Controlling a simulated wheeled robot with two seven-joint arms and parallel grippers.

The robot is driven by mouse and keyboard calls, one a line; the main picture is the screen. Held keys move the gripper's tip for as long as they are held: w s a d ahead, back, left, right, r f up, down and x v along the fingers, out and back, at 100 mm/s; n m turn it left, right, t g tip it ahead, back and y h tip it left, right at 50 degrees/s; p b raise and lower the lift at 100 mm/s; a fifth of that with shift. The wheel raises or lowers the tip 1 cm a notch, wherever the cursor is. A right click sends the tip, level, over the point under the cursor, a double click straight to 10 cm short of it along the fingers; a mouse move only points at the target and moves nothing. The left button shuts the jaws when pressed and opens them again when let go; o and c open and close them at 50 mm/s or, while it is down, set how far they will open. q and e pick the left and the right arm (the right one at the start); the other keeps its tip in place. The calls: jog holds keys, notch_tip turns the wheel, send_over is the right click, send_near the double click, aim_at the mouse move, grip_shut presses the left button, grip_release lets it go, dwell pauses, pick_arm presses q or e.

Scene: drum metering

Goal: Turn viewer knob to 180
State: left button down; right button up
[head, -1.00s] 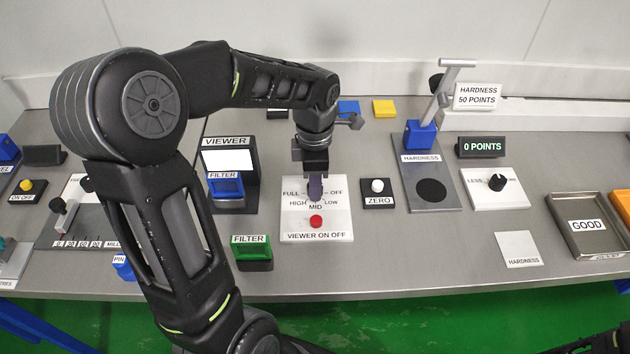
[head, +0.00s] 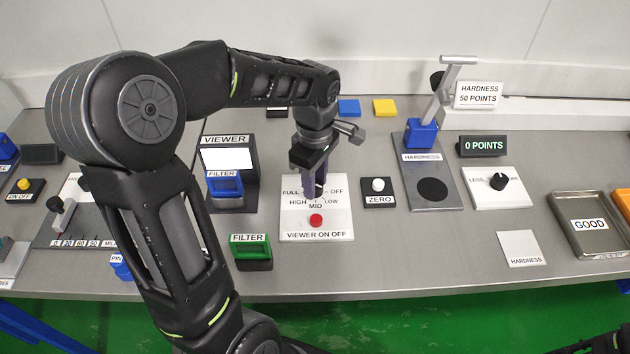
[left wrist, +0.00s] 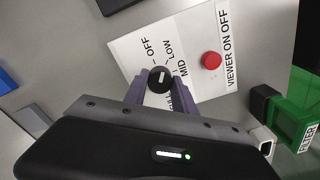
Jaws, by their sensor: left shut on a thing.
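The viewer knob (left wrist: 160,79) is a round black knob with a white pointer line, on a white panel (head: 330,222) lettered FULL, HIGH, MID, LOW and OFF. My left gripper (head: 314,188) is over the panel from above, its purple fingers around the knob. In the left wrist view my left gripper (left wrist: 153,90) has one finger on each side of the knob, shut on it. The pointer line appears to lie along the gap between the fingers. In the head view the gripper mostly hides the knob. My right gripper is not clearly in view.
A red button (head: 316,220) sits just in front of the knob. The viewer (head: 229,170) with a blue filter (head: 226,186) stands to the left, a green filter (head: 252,250) in front. The zero button (head: 377,186) is to the right.

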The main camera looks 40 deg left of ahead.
pick_arm(q)
jog(key=m, duration=0.3)
jog(key=shift+m, duration=0.3)
jog(key=m, duration=0.3)
jog(key=shift+m, duration=0.3)
jog(key=m, duration=0.3)
jog(key=shift+m, duration=0.4)
jog(key=m, duration=1)
jog(key=shift+m, duration=0.4)
jog(key=m, duration=0.3)
jog(key=shift+m+p, duration=0.3)
jog(key=shift+p, duration=0.1)
jog(key=shift+m, duration=1.9)
